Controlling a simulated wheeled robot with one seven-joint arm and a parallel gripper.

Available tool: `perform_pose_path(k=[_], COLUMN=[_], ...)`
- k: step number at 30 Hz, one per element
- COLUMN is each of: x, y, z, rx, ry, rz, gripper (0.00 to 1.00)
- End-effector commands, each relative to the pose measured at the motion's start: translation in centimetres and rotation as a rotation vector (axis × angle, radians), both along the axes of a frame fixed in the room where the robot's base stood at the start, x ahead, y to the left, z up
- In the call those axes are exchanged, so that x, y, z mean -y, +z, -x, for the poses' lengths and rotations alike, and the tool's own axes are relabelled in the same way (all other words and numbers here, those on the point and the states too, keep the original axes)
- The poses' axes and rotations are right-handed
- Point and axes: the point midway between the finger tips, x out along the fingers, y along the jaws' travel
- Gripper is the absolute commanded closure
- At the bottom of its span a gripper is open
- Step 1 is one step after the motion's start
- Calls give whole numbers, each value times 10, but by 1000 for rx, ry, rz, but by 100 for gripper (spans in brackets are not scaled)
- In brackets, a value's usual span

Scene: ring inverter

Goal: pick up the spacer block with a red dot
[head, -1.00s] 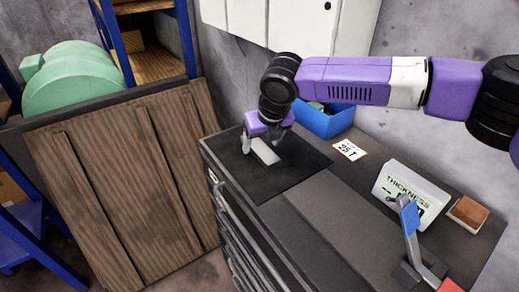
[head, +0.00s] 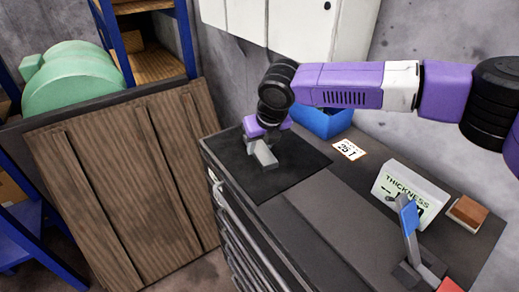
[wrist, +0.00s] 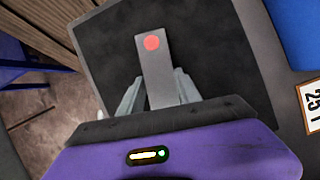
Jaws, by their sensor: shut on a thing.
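The spacer block is a grey bar (wrist: 157,75) with a red dot (wrist: 152,43) near its far end in the wrist view. In the head view the block (head: 264,155) shows at the black mat (head: 297,171) on the workbench. My gripper (wrist: 158,92) is shut on the block, one finger on each side of it. In the head view my gripper (head: 259,143) is low over the mat, at the block's back end. I cannot tell whether the block touches the mat. The block's near end is hidden by my gripper in the wrist view.
A blue bin (head: 322,122) stands behind the mat. A card with a number (head: 349,150) lies right of it. The mat's front part is bare.

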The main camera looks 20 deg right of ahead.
Motion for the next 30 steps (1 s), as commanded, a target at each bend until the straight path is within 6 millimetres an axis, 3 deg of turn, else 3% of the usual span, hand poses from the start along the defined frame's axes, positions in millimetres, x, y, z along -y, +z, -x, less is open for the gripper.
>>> perform_pose_path(k=[8, 14, 30], x=[0, 0, -1], y=[6, 27, 140], z=[-1, -1, -1], rx=[2, 4, 4], ry=[0, 0, 0], rz=[0, 0, -2], gripper=[100, 100, 100])
